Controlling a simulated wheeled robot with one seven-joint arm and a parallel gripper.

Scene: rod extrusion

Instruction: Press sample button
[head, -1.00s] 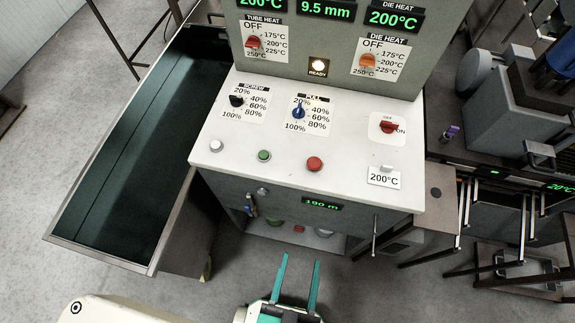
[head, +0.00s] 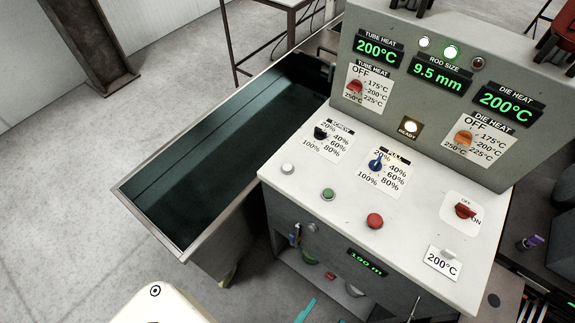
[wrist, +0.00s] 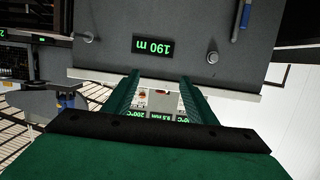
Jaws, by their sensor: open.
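The white sloped control panel (head: 345,205) has a white button (head: 288,168), a green button (head: 328,194) and a large red button (head: 375,220) in a row along its near edge. I see no readable label naming a sample button. A small silver button (head: 312,227) sits on the front face below. My gripper (wrist: 160,78) is open and empty, its two green fingers reaching toward the machine's front in the wrist view. In the head view only bits of the fingers show at the bottom edge.
A long dark-lined trough (head: 225,150) stands left of the machine. A red switch (head: 465,210), a blue PULL knob (head: 376,162) and a black SCREW knob (head: 320,133) sit on the panel. The READY lamp (head: 411,127) is lit. Floor at the left is free.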

